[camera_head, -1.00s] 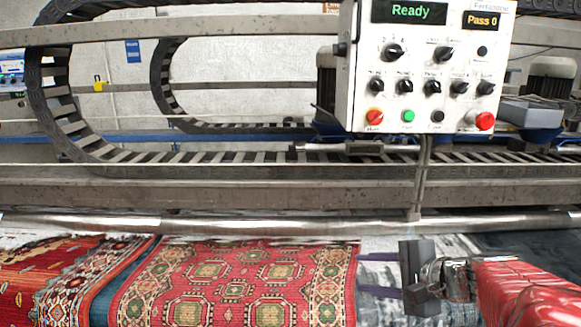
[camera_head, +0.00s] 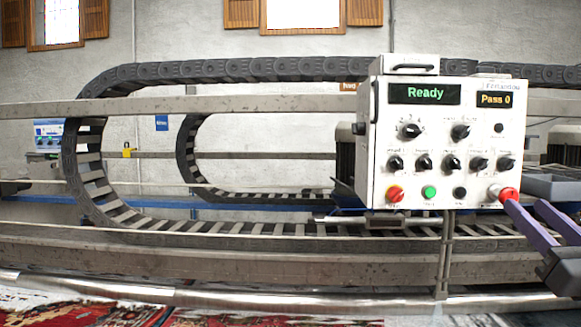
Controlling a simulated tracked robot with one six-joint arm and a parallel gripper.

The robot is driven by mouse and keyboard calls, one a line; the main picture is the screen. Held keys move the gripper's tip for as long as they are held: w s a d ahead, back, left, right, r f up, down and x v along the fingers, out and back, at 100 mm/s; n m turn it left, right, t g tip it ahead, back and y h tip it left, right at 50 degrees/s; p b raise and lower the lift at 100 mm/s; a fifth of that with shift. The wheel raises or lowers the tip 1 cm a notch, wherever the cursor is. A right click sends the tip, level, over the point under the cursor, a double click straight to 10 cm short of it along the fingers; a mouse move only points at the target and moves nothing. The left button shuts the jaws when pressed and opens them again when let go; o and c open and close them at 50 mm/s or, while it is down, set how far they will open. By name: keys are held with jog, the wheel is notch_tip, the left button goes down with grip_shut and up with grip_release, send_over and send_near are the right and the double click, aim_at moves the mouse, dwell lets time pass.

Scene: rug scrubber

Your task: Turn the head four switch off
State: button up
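A white control box (camera_head: 378,140) carries a row of black rotary knobs. Their labels are too small to read surely; the fourth knob from the left (camera_head: 480,165) may be the head four switch. Its pointer sits tilted, but I cannot tell its setting. My gripper (camera_head: 524,205) has two purple fingers, apart and empty, at the box's lower right. The left fingertip overlaps the lower edge of a red push button (camera_head: 508,194) in the picture; I cannot tell if they touch.
The box displays read "Ready" (camera_head: 425,94) and "Pass 0" (camera_head: 495,99). A metal roller (camera_head: 250,298) and red rugs (camera_head: 70,309) lie in front. A grey tray (camera_head: 553,186) is at the right.

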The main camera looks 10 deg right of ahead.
aim_at(484, 168)
jog(key=shift+w, duration=0.1)
jog(key=x, duration=1.3)
jog(key=shift+w+r, duration=0.1)
jog(key=shift+w, duration=0.25)
jog(key=shift+c, duration=0.4)
jog(key=c, duration=0.9)
jog(key=shift+a, duration=0.1)
grip_shut()
